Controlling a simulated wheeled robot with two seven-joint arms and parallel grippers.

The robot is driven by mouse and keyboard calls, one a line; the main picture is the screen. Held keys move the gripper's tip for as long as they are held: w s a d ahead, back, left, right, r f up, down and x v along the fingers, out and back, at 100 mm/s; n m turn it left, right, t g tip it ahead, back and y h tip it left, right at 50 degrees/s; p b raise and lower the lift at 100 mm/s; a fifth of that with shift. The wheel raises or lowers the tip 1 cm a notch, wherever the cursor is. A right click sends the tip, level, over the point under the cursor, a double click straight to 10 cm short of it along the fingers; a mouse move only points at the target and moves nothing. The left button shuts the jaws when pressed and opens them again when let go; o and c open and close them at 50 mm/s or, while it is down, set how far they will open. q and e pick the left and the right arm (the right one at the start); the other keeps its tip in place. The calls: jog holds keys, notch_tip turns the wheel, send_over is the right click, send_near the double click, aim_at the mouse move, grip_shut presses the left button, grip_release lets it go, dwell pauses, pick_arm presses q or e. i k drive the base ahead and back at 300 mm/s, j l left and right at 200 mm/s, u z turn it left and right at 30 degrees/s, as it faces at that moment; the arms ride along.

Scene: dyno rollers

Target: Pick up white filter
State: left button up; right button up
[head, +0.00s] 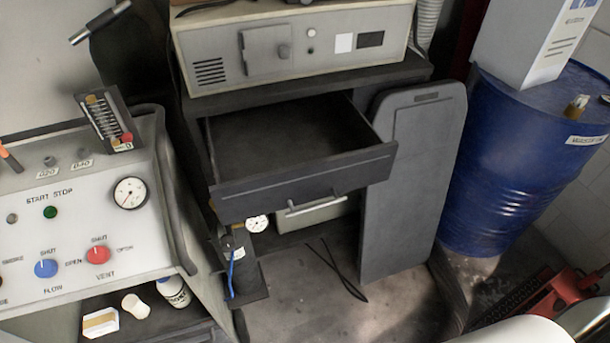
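A small white cylinder (136,306) lies on the dark low shelf (160,322) at the bottom left. It looks like the white filter, though I cannot be sure at this size. A white box with a tan band (100,322) is to its left, and a white bottle with dark lettering (174,291) is to its right. Neither of my grippers shows in the head view.
A control panel (75,215) with knobs and a gauge rises above the shelf. An open, empty-looking drawer (300,178) juts from the cabinet in the middle. A grey board (410,190) and a blue drum (515,160) stand right. Floor (330,310) is partly clear.

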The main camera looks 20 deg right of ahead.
aim_at(132, 303)
jog(key=j+u, duration=0.1)
jog(key=u, duration=0.6)
jog(key=i+j+u, duration=0.1)
jog(key=u, duration=0.25)
jog(key=j, duration=0.2)
jog(key=i, duration=0.05)
